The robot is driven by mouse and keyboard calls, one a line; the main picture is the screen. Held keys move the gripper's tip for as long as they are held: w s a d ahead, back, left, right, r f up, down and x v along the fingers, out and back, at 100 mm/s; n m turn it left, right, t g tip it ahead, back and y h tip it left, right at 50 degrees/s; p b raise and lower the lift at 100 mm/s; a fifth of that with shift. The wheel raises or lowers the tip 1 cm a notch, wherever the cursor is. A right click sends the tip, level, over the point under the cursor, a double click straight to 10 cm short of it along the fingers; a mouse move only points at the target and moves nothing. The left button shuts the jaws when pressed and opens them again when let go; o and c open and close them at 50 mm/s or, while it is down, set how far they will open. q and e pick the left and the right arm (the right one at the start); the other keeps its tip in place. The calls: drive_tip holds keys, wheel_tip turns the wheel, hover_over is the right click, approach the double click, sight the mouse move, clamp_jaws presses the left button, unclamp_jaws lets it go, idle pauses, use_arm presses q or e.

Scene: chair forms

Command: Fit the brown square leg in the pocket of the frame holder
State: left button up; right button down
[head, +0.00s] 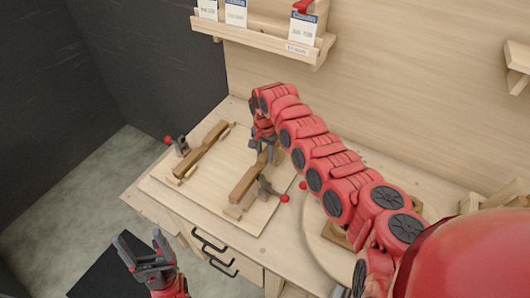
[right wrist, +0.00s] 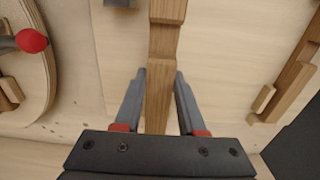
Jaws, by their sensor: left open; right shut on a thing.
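The brown square leg (head: 246,181) lies at the near right of a pale board (head: 222,217) in the head view. A clamp with a red knob (head: 283,198) is beside it. My right gripper (head: 265,146) is at the leg's far end. In the right wrist view the leg (right wrist: 160,92) runs between the fingers of my right gripper (right wrist: 160,74), shut on it. It has a step along its length. I take the board with clamps as the frame holder; its pocket cannot be made out. My left gripper (head: 143,260) is open and empty, off the table's front.
Another brown bar (head: 207,147) lies on the board's left, near a second red-knobbed clamp (head: 169,140). A round pale board (head: 322,240) is right of the holder, partly behind my right arm. A shelf with cards (head: 265,32) hangs on the back wall. Drawer handles (head: 212,242) face the front.

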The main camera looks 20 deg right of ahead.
sight(265, 169)
drive_tip(key=shift+f+b, duration=0.9)
drive_tip(key=shift+f, duration=0.4)
drive_tip(key=shift+f+b, duration=0.65)
drive_tip(key=shift+f, duration=0.5)
drive_tip(key=shift+f, duration=0.25)
drive_tip(key=shift+c, duration=2.1)
unclamp_jaws()
